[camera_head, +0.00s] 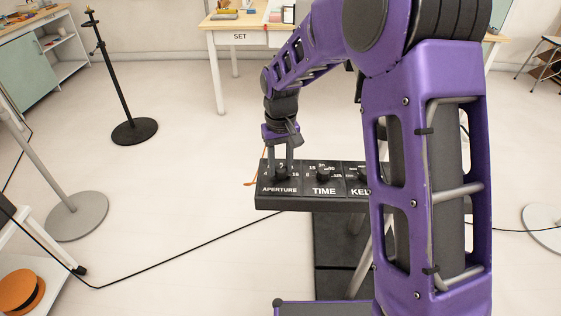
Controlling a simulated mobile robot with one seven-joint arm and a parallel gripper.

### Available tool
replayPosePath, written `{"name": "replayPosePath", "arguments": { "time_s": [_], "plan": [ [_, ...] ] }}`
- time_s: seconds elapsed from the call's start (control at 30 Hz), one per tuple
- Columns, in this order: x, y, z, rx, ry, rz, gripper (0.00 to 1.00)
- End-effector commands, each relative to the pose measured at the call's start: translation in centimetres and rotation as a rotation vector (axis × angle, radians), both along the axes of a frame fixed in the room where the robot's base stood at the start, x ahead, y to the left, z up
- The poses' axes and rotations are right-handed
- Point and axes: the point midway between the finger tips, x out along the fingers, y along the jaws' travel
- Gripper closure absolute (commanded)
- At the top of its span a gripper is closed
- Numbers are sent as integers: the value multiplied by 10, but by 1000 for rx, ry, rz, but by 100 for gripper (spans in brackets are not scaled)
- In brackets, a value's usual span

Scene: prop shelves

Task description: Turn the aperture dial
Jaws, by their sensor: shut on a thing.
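The aperture dial (281,173) is a small dark knob at the left end of a black control panel (290,201), above the white word APERTURE. My gripper (282,172) points down over it from my purple arm. Its two fingers are shut on the dial, one at each side. The fingers hide much of the dial, so I cannot tell which mark it points at. The TIME dial (323,174) stands to its right on the same panel.
Another dial (362,175) is partly hidden by my arm. The panel rests on a dark stand (335,240). A table marked SET (240,37) and a black pole stand (134,131) are behind. A cable (180,257) crosses the floor at left.

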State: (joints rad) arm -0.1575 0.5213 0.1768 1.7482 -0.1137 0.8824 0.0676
Motion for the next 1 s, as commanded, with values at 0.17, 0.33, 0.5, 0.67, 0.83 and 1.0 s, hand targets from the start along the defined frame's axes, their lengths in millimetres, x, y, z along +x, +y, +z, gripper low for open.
{"name": "replayPosePath", "arguments": {
  "time_s": [0.17, 0.33, 0.5, 0.67, 0.83, 1.0],
  "plan": [
    [0, 0, 2, 0, 0, 143, 100],
    [0, 0, 2, 1, 0, 262, 100],
    [1, 0, 2, 1, -2, 353, 100],
    [1, 1, 1, 1, -3, 407, 100],
    [1, 1, 1, 1, -3, 432, 100],
    [1, 1, 1, 1, -4, 437, 100]
  ]
}}
